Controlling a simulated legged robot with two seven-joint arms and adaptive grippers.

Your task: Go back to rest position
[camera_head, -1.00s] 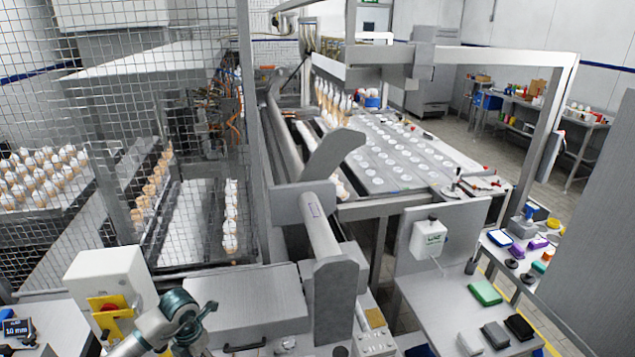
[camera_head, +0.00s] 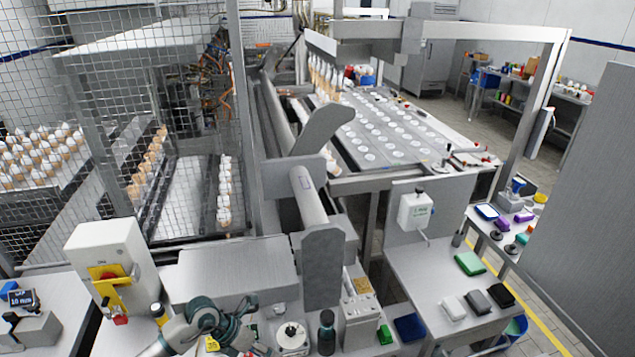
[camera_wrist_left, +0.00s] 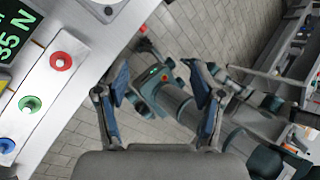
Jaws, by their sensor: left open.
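My left gripper (camera_wrist_left: 160,78) is in the left wrist view. Its two blue-and-grey fingers stand wide apart with nothing between them. Grey floor tiles and grey-and-teal parts of my own body show behind the fingers. In the head view my left arm comes in at the bottom, left of centre, bent at a teal-grey joint. I cannot make out its fingertips clearly there. My right gripper is in neither view.
A white control box (camera_head: 112,262) with a red-and-yellow switch stands left of my arm. A dark bottle (camera_head: 326,333) stands to its right. In the wrist view, a panel (camera_wrist_left: 62,75) with coloured buttons lies left of the fingers. Open floor (camera_wrist_left: 185,25) lies beyond.

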